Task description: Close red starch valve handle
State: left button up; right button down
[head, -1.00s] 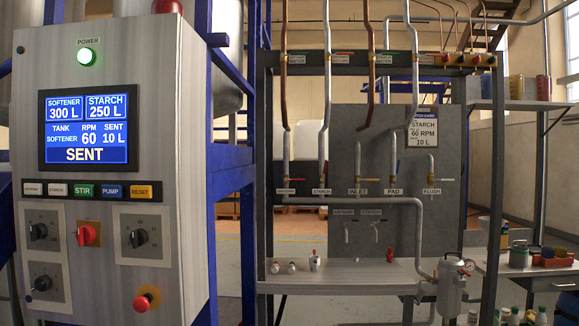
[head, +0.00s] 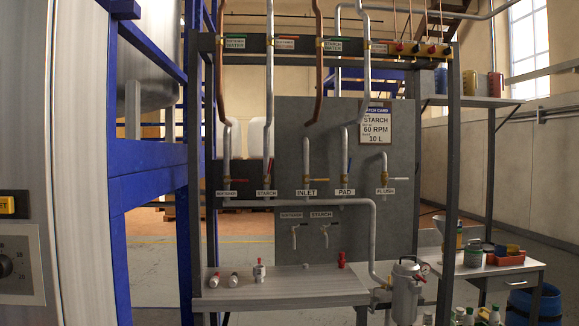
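The starch valve (head: 267,181) sits on a vertical pipe above the STARCH label (head: 266,193), in the lower valve row of the rack. A thin red handle (head: 270,167) appears to stand roughly upright there, along the pipe; it is small and hard to make out. To its left, the softener valve's red handle (head: 238,181) lies sideways. Neither of my grippers shows in the head view.
Inlet, pad and flush valves (head: 384,190) continue the row to the right. Below is a metal shelf (head: 285,289) with small red-and-white fittings (head: 259,271). A blue frame (head: 152,178) and control cabinet (head: 35,120) stand at left. A side table (head: 500,266) holds containers.

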aim_at(269, 170)
jog(key=i+l, duration=0.1)
jog(key=i, duration=0.35)
jog(key=i+l, duration=0.1)
jog(key=i, duration=0.35)
